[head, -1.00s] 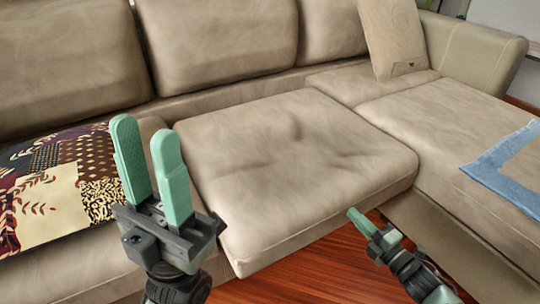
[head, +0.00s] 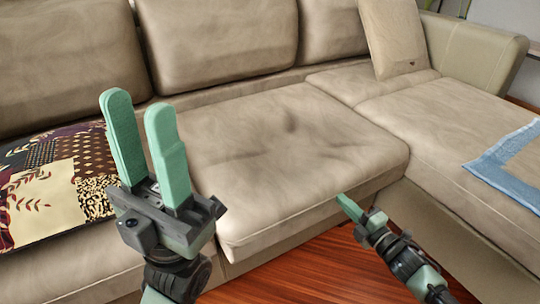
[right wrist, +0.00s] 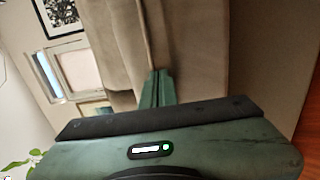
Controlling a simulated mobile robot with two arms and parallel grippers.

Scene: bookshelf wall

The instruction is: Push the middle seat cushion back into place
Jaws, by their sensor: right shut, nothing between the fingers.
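The middle seat cushion (head: 285,155) is beige and lies on the sofa between the left seat and the right chaise. In the head view its front edge sticks out a little past the sofa base. My right gripper (head: 341,199) is shut with nothing in it, and its tip is at the cushion's front edge near the right corner. In the right wrist view the shut green fingers (right wrist: 157,88) point at beige upholstery. My left gripper (head: 140,105) is open and empty, raised in front of the left seat and the cushion's left side.
A patchwork blanket (head: 60,180) lies on the left seat. A blue cloth (head: 505,170) lies on the chaise (head: 430,125), and a loose pillow (head: 394,40) leans at the back right. The wooden floor (head: 310,262) in front of the cushion is clear.

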